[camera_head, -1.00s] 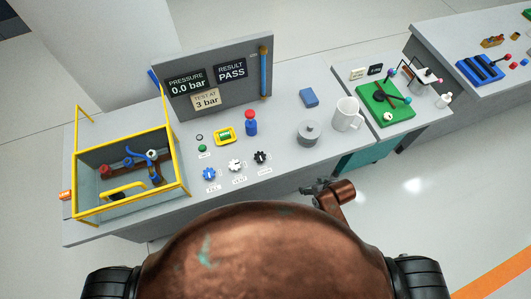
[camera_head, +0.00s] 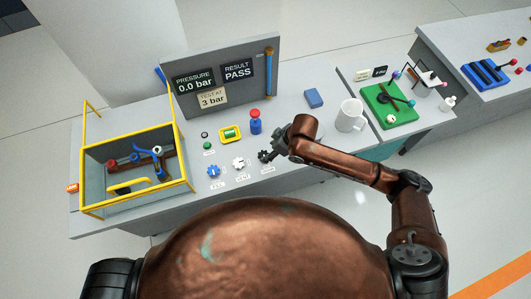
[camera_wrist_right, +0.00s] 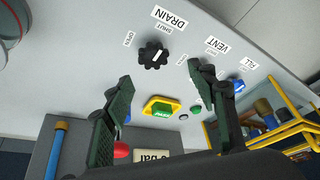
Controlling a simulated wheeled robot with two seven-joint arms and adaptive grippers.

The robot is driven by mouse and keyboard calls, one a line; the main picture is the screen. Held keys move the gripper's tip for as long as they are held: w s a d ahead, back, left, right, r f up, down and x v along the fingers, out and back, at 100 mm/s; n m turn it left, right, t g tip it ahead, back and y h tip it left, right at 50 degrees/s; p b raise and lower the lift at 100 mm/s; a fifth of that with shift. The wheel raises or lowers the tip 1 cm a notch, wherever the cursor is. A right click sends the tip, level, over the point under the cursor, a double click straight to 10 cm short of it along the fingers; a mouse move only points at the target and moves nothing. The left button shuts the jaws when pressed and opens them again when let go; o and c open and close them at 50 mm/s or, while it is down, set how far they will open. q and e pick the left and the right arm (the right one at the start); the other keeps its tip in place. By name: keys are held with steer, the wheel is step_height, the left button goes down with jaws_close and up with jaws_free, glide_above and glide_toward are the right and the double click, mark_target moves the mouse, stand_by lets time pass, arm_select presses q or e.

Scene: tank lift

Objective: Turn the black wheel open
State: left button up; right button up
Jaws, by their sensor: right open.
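The black wheel (camera_head: 263,156) stands on the grey bench top at the right end of a row of three wheels. In the right wrist view the black wheel (camera_wrist_right: 153,55) sits beside the DRAIN label, with SHUT and OPEN labels around it and a white mark on its face. My right gripper (camera_head: 275,150) is close to the wheel. In the right wrist view my right gripper (camera_wrist_right: 161,76) is open, its fingers on either side of the line to the wheel. The wheel appears beyond the fingertips; contact cannot be told. My left gripper is not in view.
A white wheel (camera_head: 238,163) and a blue wheel (camera_head: 213,171) stand left of the black one. A red-topped blue part (camera_head: 255,122) stands behind it. The panel reads 0.0 bar and PASS (camera_head: 237,70). A mug (camera_head: 351,115) stands to the right; a yellow-framed box (camera_head: 181,150) is left.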

mark_target(264, 154)
steer(key=x, duration=0.7)
steer(key=shift+w+d+f+b, duration=0.2)
steer(key=shift+w+d+b, duration=0.05)
steer(key=shift+w+b, duration=0.15)
steer(key=shift+c, duration=0.6)
steer(key=c, duration=1)
steer(key=shift+c, duration=0.2)
